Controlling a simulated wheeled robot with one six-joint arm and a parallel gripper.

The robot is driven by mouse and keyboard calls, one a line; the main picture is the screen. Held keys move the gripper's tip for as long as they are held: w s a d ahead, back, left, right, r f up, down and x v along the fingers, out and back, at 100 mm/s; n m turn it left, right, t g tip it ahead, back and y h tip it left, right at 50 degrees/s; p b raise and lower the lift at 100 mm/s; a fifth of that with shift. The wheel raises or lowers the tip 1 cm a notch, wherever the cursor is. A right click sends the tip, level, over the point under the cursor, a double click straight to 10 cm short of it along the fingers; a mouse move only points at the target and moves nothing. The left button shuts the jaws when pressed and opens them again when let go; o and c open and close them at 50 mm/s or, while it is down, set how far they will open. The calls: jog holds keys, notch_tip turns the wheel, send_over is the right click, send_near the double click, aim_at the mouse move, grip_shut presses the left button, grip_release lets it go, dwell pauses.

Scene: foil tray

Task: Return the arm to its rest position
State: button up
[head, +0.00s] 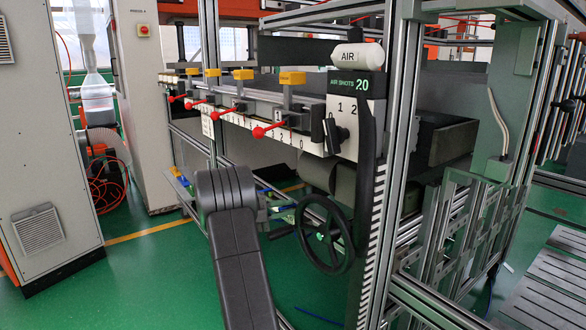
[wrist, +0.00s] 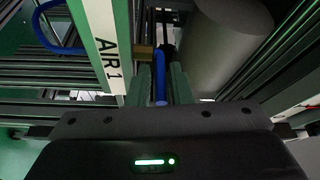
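My arm (head: 238,245) rises from the bottom of the head view, with its dark grey elbow (head: 226,188) in front of the machine's lower frame. The arm hides most of what lies beyond the elbow, and I cannot make out the gripper there. In the wrist view, the dark body of my gripper (wrist: 160,125) fills the bottom, with a lit green light. Two grey-green upright parts stand ahead of it with a blue strip (wrist: 160,82) between them. I cannot tell whether these parts are my fingers or machine parts, or whether anything is held.
Close ahead in the wrist view are a white AIR 1 plate (wrist: 98,42) and a grey cylinder (wrist: 232,42). In the head view, a black handwheel (head: 325,235) and a metal post (head: 385,190) stand right of my arm. Green floor (head: 150,270) is open at left.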

jog(key=r+v, duration=0.1)
jog(key=v, duration=1.1)
jog(key=x, duration=1.3)
jog(key=shift+d+f, duration=0.4)
jog(key=n+t+y, duration=0.2)
jog(key=n+t, duration=0.1)
jog(key=t, duration=0.1)
jog(key=d+n+t+y+b, duration=0.1)
jog(key=n+t+y, duration=0.1)
jog(key=t+y, duration=0.1)
jog(key=n+t+y, duration=0.3)
jog(key=t, duration=0.1)
jog(key=shift+s+d+f+n+t+b, duration=0.1)
jog(key=shift+s+d+n+t+b, duration=0.2)
jog(key=shift+s+d+b, duration=0.1)
jog(key=r+v, duration=0.1)
jog(key=v, duration=1.2)
jog(key=shift+f, duration=0.4)
jog(key=shift+s+y, duration=0.1)
jog(key=shift+y, duration=0.3)
